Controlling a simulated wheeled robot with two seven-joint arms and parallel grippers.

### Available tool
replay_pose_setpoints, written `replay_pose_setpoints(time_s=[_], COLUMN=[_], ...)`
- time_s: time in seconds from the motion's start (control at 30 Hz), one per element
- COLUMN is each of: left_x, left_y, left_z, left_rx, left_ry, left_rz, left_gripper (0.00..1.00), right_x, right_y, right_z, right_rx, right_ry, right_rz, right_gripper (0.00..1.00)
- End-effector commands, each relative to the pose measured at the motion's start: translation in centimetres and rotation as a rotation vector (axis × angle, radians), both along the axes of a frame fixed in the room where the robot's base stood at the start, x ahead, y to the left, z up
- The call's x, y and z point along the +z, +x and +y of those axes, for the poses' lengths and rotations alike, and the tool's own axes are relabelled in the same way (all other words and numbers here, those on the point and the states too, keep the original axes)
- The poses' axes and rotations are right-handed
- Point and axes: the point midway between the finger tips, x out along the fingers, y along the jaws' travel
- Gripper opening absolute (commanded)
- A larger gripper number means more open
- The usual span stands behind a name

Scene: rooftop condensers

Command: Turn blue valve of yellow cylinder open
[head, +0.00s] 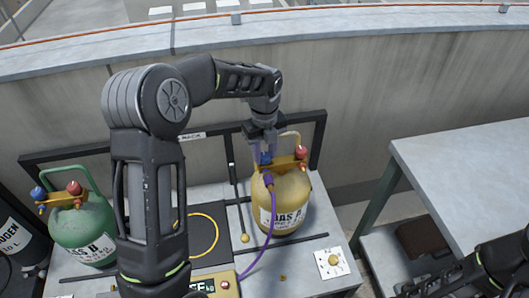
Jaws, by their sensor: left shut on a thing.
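The yellow cylinder (292,199) labelled GAS A stands upright on the right part of the grey bench. Its blue valve (265,158) is at the left of the brass manifold on its top, partly hidden under my gripper. A red valve (301,152) sits at the right end of the manifold. My left gripper (265,147) reaches down from above and is shut on the blue valve. The fingertips are small and partly hidden. My right arm (470,275) shows at the lower right; its fingers are not clear.
A green cylinder (85,232) with blue and red valves stands at the left, beside a dark nitrogen cylinder (22,235). A purple hose (268,235) runs down from the manifold. A grey table (470,170) stands right. A parapet wall (400,95) is behind.

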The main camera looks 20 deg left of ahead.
Motion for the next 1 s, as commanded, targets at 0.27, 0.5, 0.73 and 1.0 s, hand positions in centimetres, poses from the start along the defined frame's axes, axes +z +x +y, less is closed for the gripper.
replay_pose_setpoints(time_s=[0.27,0.5,0.73,1.0], left_x=[0.03,0.02,0.01,-0.03], left_y=[0.00,0.01,0.02,0.05], left_z=[0.00,-0.01,0.00,-0.04], left_rx=[0.000,0.009,0.069,0.235], left_ry=[0.000,0.000,-0.001,-0.001], left_rz=[0.000,0.000,-0.001,-0.002], left_gripper=[0.00,0.00,0.00,0.00], right_x=[0.01,-0.02,-0.17,-0.50], right_y=[0.00,0.00,0.02,0.07], right_z=[0.00,0.00,0.01,0.03], right_rx=[0.000,0.000,0.000,0.000], right_ry=[0.000,0.000,0.000,0.002], right_rz=[0.000,0.000,-0.001,-0.003], right_gripper=[0.48,0.48,0.48,0.48])
